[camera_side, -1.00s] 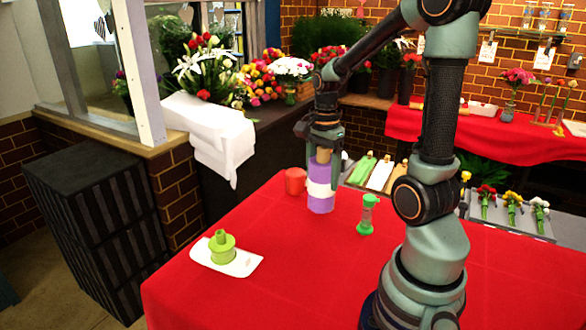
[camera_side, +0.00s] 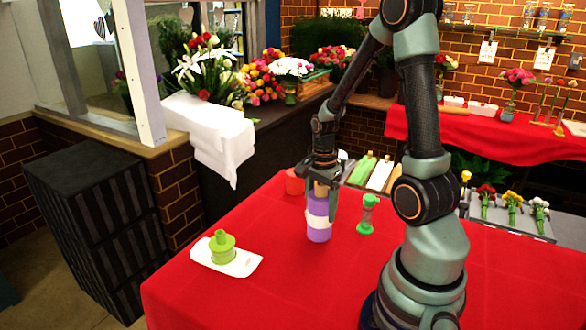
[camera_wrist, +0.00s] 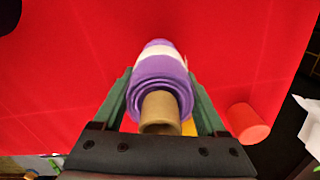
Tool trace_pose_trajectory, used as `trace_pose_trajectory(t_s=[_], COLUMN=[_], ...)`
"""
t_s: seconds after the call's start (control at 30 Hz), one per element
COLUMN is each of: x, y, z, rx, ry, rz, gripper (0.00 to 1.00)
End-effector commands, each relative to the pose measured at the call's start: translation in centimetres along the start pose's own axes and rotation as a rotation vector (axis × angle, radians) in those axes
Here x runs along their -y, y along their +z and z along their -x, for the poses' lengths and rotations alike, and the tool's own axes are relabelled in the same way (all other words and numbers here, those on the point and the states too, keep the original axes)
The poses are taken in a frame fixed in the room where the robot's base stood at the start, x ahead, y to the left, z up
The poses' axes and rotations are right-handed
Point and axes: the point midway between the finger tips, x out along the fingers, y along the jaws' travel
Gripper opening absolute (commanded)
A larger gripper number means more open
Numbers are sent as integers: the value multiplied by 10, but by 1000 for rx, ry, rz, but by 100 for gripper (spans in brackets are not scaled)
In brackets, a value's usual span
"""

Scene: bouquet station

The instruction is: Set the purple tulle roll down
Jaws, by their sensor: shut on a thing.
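The purple tulle roll (camera_side: 319,233) stands upright with a white band around its middle and a tan core (camera_wrist: 160,113) at its top. My gripper (camera_side: 320,190) is shut on the roll from above, with a finger on each side of it in the wrist view. The roll is over the red tablecloth (camera_side: 290,285). Its lower end looks at or very near the cloth; I cannot tell whether it touches.
A red cylinder (camera_side: 294,182) stands behind the roll, and a green hourglass-like item (camera_side: 367,214) to its right. The cloth in front of the roll is clear.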

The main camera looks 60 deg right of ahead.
Motion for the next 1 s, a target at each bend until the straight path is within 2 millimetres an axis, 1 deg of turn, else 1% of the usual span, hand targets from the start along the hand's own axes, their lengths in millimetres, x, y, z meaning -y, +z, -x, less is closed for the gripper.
trace_pose_trajectory(t_s=[0.1, 0.13, 0.2, 0.47, 0.57, 0.67, 0.73, 1.0], x=[0, 0, 0, 0, 1, 2, 2, 1], y=[0, 0, 0, 0, 0, 0, 0, 0], z=[-3, -3, -3, -2, 4, 16, 28, 83], rx=[0, 0, 0, 0, -1, -2, -2, -2], ry=[0, 0, 0, -1, -2, -5, -7, -6], rz=[0, 0, 0, 0, 0, 0, 0, 0], gripper=[14, 78, 100, 100, 100, 100, 100, 100])
